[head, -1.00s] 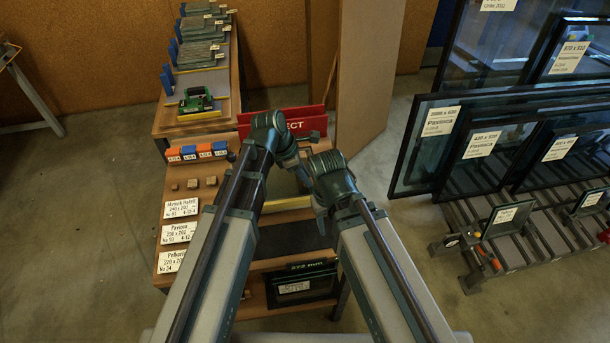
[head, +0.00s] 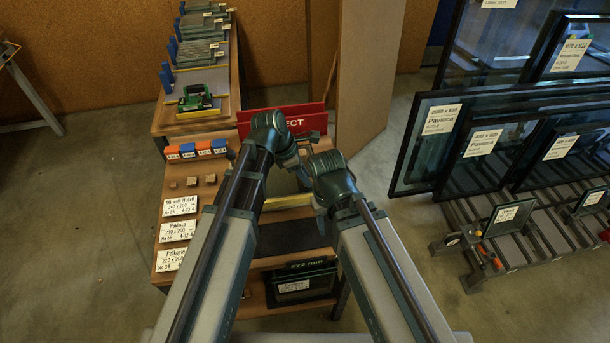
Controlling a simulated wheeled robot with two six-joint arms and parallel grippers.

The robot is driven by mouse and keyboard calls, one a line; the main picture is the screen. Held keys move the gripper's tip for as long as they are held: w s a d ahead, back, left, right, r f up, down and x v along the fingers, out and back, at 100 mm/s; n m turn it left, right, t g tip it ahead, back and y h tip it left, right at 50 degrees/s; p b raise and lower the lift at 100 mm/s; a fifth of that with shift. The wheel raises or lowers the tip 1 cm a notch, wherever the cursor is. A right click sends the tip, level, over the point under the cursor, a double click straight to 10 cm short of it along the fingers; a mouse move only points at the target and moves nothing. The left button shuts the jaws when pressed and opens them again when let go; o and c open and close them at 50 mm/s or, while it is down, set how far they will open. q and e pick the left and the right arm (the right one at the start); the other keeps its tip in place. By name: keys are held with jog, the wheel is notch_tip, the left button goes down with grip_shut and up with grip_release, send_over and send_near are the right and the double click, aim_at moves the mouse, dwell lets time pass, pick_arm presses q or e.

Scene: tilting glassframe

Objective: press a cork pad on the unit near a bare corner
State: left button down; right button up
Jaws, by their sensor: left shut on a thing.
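Small brown blocks that look like cork pads (head: 191,182) lie in a row on the left of the wooden bench. My left gripper (head: 311,137) is beyond the left arm's wrist, over the far part of the bench in front of the red sign. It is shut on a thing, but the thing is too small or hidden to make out. My right arm's wrist (head: 330,180) is just nearer and to the right; its fingers are hidden. I cannot make out the unit or its corners between the arms. A dark framed pane (head: 302,284) with a label stands on the lower shelf.
Orange and blue blocks (head: 196,150) and white cards (head: 178,231) line the bench's left side. A red sign (head: 300,117) stands at its back. A rack of framed panes (head: 480,147) stands on the right. Floor between is clear.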

pick_arm(q)
jog(key=shift+f, duration=0.15)
pick_arm(e)
jog(key=shift+f, duration=0.1)
pick_arm(q)
jog(key=c, duration=0.6)
grip_release()
jog(key=shift+o, duration=0.2)
jog(key=p+v, duration=1.2)
jog(key=v, duration=0.2)
jog(key=shift+p, duration=0.3)
pick_arm(e)
notch_tip(320, 180, up, 13)
jog(key=shift+f, duration=0.15)
pick_arm(q)
jog(key=shift+d+f, duration=0.1)
jog(key=shift+d, duration=0.05)
